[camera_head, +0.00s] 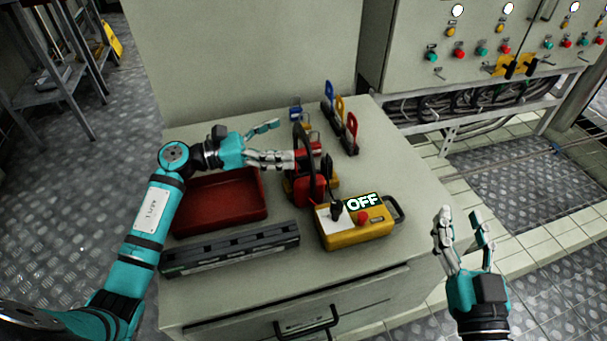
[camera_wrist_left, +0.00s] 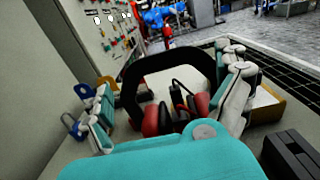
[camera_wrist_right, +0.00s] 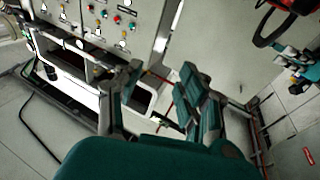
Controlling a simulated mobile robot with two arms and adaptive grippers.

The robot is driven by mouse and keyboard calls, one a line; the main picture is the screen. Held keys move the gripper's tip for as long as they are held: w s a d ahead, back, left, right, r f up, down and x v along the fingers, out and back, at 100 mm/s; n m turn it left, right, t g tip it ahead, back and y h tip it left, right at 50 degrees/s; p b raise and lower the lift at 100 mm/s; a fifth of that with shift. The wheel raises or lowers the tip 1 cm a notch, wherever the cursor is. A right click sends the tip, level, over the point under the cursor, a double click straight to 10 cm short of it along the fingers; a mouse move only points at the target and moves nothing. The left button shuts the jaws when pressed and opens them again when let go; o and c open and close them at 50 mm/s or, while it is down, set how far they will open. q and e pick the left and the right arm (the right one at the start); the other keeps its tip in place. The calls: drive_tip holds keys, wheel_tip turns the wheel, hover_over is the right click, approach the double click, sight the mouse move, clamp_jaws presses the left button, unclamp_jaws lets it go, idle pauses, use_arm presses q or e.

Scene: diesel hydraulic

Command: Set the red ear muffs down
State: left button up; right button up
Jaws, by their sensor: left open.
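The red ear muffs (camera_head: 311,188) have red cups and a black headband, and are upright at the cabinet top, just behind the yellow control box. Whether their cups touch the surface is hard to tell. My left gripper (camera_head: 277,143) is open beside the headband, with one finger close to it. In the left wrist view the ear muffs (camera_wrist_left: 157,121) show between the spread fingers of my left gripper (camera_wrist_left: 168,100); contact is unclear. My right gripper (camera_head: 460,217) is open and empty, off the cabinet's right side; its spread fingers also show in the right wrist view (camera_wrist_right: 160,80).
On the grey cabinet top (camera_head: 400,165) stand an empty red tray (camera_head: 222,205), a dark grey slotted rail (camera_head: 230,250), the yellow control box (camera_head: 355,235) marked OFF, and a rack of colored padlocks or tags (camera_head: 340,125). The right part of the top is clear.

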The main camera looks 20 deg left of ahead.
sight(303, 135)
use_arm(q)
drive_tip(key=x, duration=0.5)
drive_tip(key=shift+d+r+b, duration=0.1)
drive_tip(key=shift+d+b, duration=0.2)
drive_tip(key=shift+b, duration=0.05)
use_arm(e)
drive_tip(key=r, duration=0.1)
drive_tip(key=r+t, duration=0.2)
drive_tip(key=shift+s+a, duration=0.15)
drive_tip(key=shift+s, duration=0.1)
use_arm(q)
drive_tip(key=c, duration=1.5)
use_arm(e)
drive_tip(key=shift+f, duration=0.1)
